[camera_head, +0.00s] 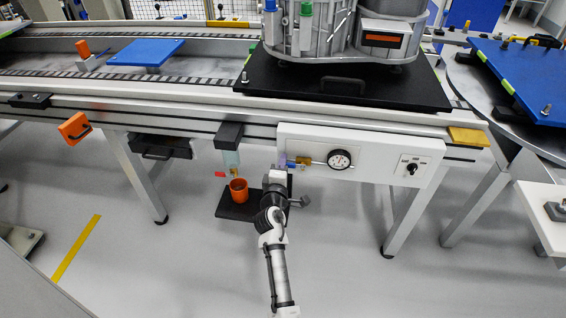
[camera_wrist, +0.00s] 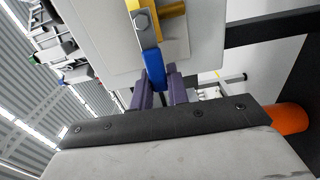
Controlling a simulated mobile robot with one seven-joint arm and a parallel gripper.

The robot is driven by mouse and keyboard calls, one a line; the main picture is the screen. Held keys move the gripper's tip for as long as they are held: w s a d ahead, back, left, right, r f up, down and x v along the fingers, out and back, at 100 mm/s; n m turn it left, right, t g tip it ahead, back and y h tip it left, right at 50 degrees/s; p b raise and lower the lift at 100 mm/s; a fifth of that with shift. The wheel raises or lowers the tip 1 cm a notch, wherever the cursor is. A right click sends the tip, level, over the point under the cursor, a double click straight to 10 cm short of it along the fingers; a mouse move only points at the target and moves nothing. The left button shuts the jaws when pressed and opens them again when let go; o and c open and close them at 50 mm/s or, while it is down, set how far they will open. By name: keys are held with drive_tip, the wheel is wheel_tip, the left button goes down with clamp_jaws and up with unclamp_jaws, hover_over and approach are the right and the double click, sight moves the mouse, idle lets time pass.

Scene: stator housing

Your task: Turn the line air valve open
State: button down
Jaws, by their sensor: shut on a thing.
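The line air valve is a brass body (camera_head: 303,161) with a blue lever (camera_head: 290,164), on the white panel under the conveyor's front edge. In the wrist view the brass body (camera_wrist: 172,10) is at the top, and the blue lever (camera_wrist: 152,60) runs down from its bolt between my purple fingers. My gripper (camera_wrist: 160,82) is shut on the lever's lower end. In the head view my gripper (camera_head: 282,164) is small and partly hides the lever. The lever's exact angle to the pipe is hard to tell.
A round gauge (camera_head: 340,159) and a rotary switch (camera_head: 411,168) sit right of the valve. The conveyor rail (camera_head: 180,112) overhangs. The floor in front is open.

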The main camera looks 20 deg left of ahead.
drive_tip(key=shift+f, duration=0.15)
idle(0.3)
drive_tip(key=c, duration=1.4)
unclamp_jaws()
drive_tip(key=shift+o, duration=0.2)
